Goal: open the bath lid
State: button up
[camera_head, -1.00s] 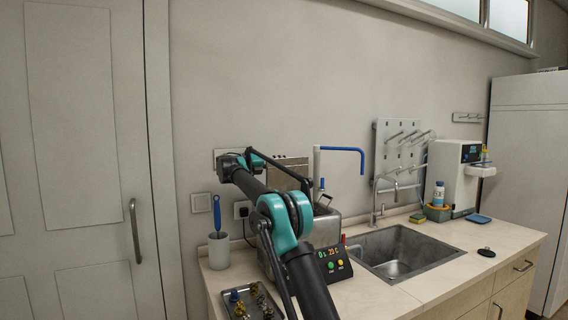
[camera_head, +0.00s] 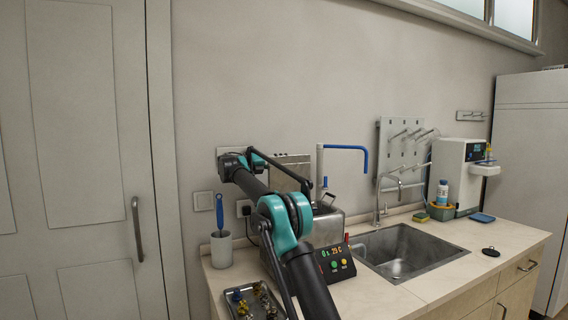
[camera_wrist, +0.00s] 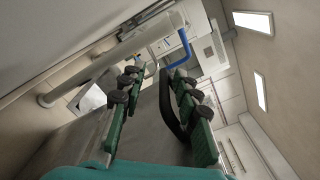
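The bath is a steel box (camera_head: 328,226) with a dark control panel (camera_head: 338,265) and lit display, standing on the counter left of the sink. Its lid, a grey metal plate (camera_head: 294,167), stands raised and near upright at the back, partly hidden by my arm. In the wrist view the grey plate (camera_wrist: 148,125) fills the space between my fingers, with a black curved handle (camera_wrist: 166,105) close to the right finger. My gripper (camera_wrist: 155,73) has its green fingers spread apart. Whether a finger touches the handle cannot be told.
A blue-tipped pipe (camera_head: 345,148) rises just right of the lid. A cup with a blue-handled tool (camera_head: 221,250) and a tray of small parts (camera_head: 240,309) stand at left. The sink (camera_head: 405,250) is right; the wall is close behind.

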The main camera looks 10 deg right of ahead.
jog(key=v, duration=1.2)
